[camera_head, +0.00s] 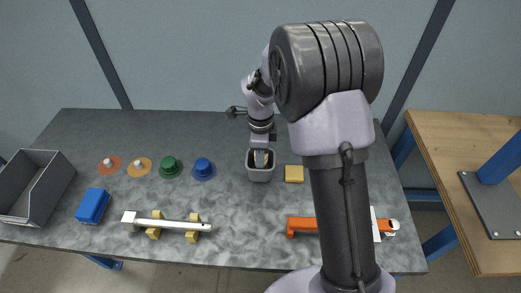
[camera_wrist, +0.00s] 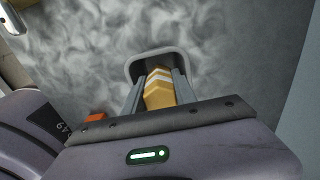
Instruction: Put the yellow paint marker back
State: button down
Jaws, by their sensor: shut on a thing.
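The yellow paint marker (camera_wrist: 158,90) is between the fingers of my gripper (camera_wrist: 160,85) in the wrist view. It is yellow with a pale band. My gripper is shut on it. A grey open-topped cup (camera_head: 260,173) stands on the table under my gripper (camera_head: 262,155) in the head view. In the wrist view, the cup's rim (camera_wrist: 160,53) surrounds the far end of the marker and the fingertips. How deep the marker sits in the cup is hidden.
A yellow block (camera_head: 294,174) stands just right of the cup. Blue (camera_head: 203,168), green (camera_head: 170,166) and orange round pieces (camera_head: 139,166) lie to its left. A white bar (camera_head: 165,222) on yellow supports and an orange tool (camera_head: 302,225) lie nearer. A grey bin (camera_head: 40,185) stands far left.

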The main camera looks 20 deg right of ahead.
jog(key=shift+f, duration=0.55)
jog(key=shift+f, duration=0.25)
jog(key=c, duration=1)
grip_release()
jog(key=shift+r, duration=0.15)
